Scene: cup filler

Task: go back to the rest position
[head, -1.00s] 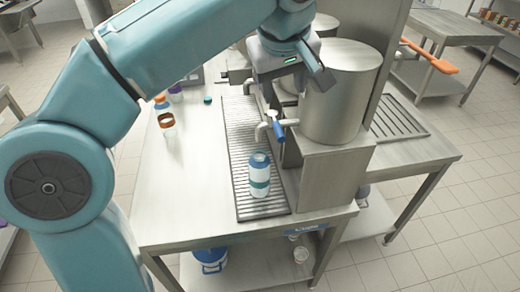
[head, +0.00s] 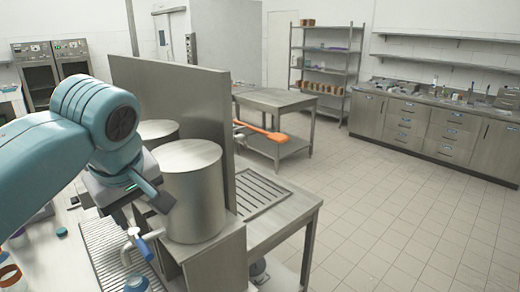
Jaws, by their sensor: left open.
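My left arm comes in from the left, and my left gripper (head: 140,200) is over the filling station, beside the front steel tank (head: 192,190). Its jaws are apart and I see nothing between them. The tap (head: 138,243) with a blue lever is just below it. A cup with a blue top (head: 136,284) stands under the tap at the bottom edge, mostly cut off. My right gripper is not in view.
A tall steel panel (head: 165,95) stands behind the tanks. A side table with a slotted drain (head: 262,192) is to the right. The tiled floor (head: 400,220) at right is open.

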